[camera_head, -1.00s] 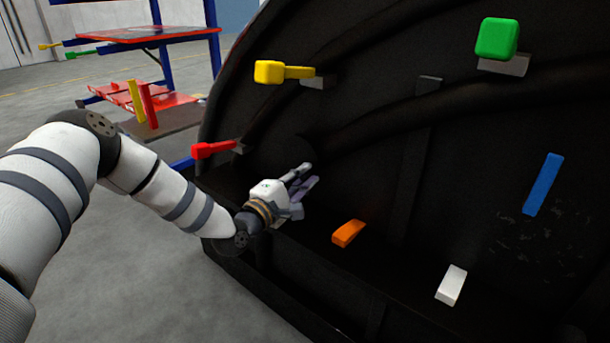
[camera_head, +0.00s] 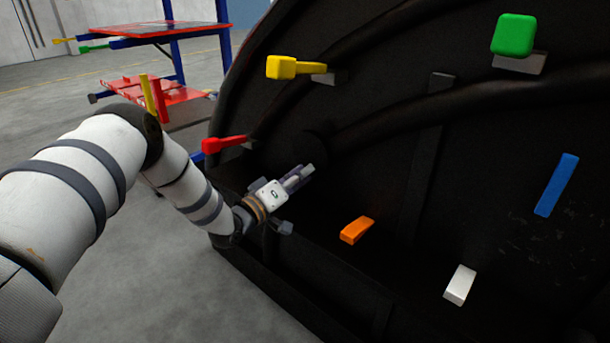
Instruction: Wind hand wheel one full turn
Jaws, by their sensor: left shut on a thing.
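My left gripper (camera_head: 300,176) reaches into the black nosecone shell (camera_head: 400,165) from its left edge, pointing up and to the right. Its fingers are close together and shut on a dark part, which looks like the hand wheel, though its outline is lost against the black shell. A dark rounded shape (camera_head: 318,148) shows just beyond the fingertips; I cannot tell whether it belongs to the wheel. My right gripper is out of view.
A red lever (camera_head: 224,144) is close above my left wrist, with a yellow one (camera_head: 290,67) higher up. Orange (camera_head: 356,230), white (camera_head: 460,285), blue (camera_head: 556,184) and green (camera_head: 514,35) pieces are to the right. A blue-framed rack (camera_head: 170,60) stands behind at left.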

